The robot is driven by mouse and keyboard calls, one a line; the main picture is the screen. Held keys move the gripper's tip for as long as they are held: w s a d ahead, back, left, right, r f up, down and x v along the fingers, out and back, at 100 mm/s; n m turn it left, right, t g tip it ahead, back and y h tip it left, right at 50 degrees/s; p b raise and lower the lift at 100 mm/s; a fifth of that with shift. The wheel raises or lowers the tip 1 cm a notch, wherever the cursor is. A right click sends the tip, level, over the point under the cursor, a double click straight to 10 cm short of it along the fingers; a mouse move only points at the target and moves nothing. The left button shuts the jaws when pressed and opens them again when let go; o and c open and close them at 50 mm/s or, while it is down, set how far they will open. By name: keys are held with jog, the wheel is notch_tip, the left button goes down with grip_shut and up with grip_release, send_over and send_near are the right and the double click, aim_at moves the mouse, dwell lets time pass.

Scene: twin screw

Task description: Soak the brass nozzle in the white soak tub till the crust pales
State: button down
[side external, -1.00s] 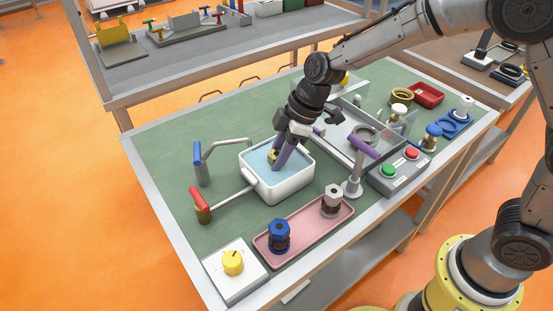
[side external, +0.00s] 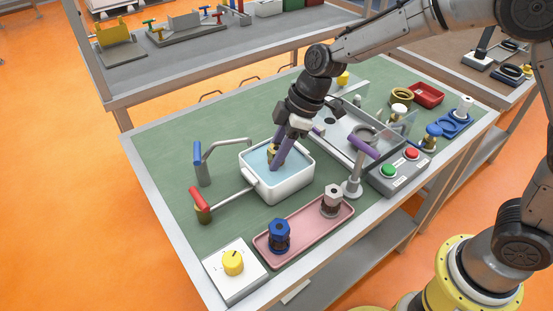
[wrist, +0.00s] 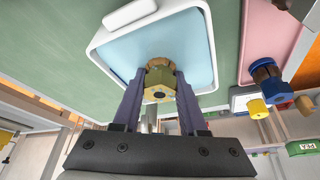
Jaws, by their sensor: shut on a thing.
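The brass nozzle (wrist: 158,86) is between the two purple fingers of my gripper (wrist: 160,100), which is shut on it. Its far end carries a brown crust (wrist: 160,63) in the wrist view. The white soak tub (side external: 285,187) holds pale blue liquid (side external: 258,160). My gripper (side external: 275,158) points down into the tub, within its rim. The nozzle (side external: 272,152) shows partly beside the fingers in the side view. I cannot tell how far the crusted end is in the liquid.
A pink tray (side external: 300,232) with a blue-topped part (side external: 279,236) and a pale-topped part (side external: 332,200) lies in front of the tub. Red-handled (side external: 201,200) and blue-handled (side external: 198,160) taps stand at left. A button box (side external: 400,172) and purple-topped post (side external: 354,180) stand at right.

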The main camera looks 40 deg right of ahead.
jog(key=shift+r, duration=3.55)
